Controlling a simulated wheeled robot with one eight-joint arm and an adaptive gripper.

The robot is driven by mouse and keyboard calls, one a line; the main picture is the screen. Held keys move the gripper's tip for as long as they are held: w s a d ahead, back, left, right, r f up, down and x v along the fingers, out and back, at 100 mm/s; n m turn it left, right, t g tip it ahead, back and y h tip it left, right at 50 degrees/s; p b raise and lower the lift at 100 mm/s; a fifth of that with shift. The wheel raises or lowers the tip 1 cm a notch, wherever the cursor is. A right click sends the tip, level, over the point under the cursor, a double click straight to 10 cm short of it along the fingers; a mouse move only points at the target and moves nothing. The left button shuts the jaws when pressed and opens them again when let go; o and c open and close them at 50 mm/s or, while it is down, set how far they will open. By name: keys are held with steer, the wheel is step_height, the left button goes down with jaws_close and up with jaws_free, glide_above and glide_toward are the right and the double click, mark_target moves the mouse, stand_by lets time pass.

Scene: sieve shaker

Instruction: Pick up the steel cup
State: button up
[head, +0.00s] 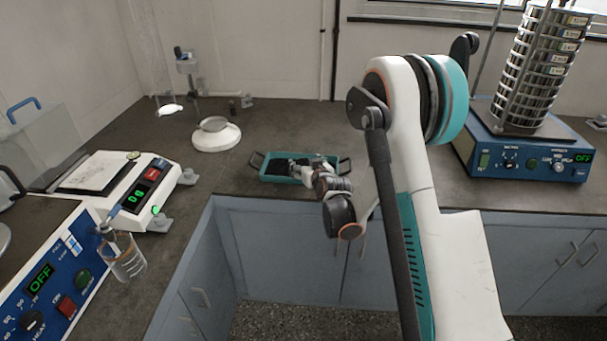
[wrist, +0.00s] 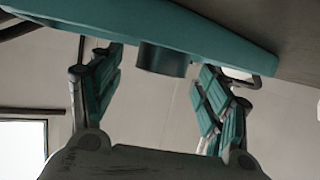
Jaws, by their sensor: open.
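A short, dark, shiny cylinder, apparently the steel cup (wrist: 163,60), shows in the wrist view against the teal tray (wrist: 70,15). It sits between the two fingers of my gripper (wrist: 158,75), which is open with a gap on each side of the cylinder. In the head view my gripper (head: 303,168) is low over the teal tray (head: 268,178) at the middle of the bench. The cup cannot be made out there; my gripper covers part of the tray.
The tray has dark handles. A white round-based stand (head: 216,136) is behind it to the left. A balance (head: 120,190), a glass beaker (head: 122,258) and a blue control box (head: 55,280) are at left. The sieve shaker (head: 525,150) stands at right. Bare bench surrounds the tray.

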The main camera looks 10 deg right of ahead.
mark_target(302, 161)
steer(key=shift+b+x, duration=0.45)
steer(key=shift+x, duration=1.15)
steer(key=shift+s, duration=0.1)
steer(key=shift+c, duration=0.4)
steer(key=c, duration=1.2)
steer(key=shift+o, duration=0.2)
